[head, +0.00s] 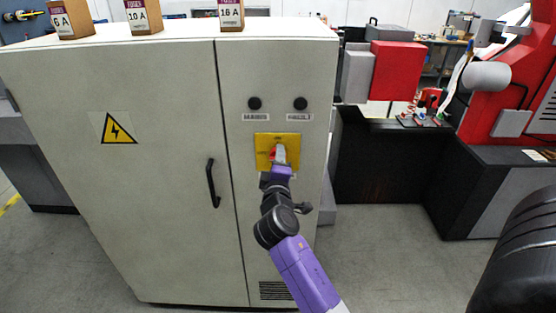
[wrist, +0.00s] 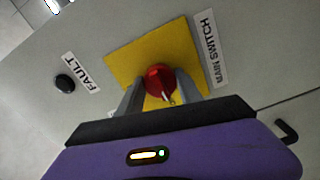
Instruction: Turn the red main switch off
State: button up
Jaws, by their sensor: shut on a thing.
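The red main switch (wrist: 158,78) is a round red knob on a yellow plate (wrist: 125,62), with a "MAIN SWITCH" label (wrist: 211,47) beside the plate in the wrist view. My gripper (wrist: 160,90) has its two grey fingers on either side of the knob and is shut on it. In the head view the red switch (head: 279,153) shows at the tip of my gripper (head: 278,162), on the yellow plate (head: 263,143) of the grey cabinet (head: 150,200). My gripper hides the lower part of the knob there. A small pale mark shows on the knob's lower edge in the wrist view.
Two black round buttons or lamps (head: 277,103) sit above the plate; one label reads "FAULT" (wrist: 82,72). A black door handle (head: 213,184) is left of my arm. Fuse boxes (head: 143,16) stand on the cabinet. Red and black machinery (head: 500,90) stands at right.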

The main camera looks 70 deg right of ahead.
jog(key=o, duration=1.4)
jog(key=shift+c, duration=0.2)
jog(key=b+v, duration=0.2)
jog(key=v, duration=0.6)
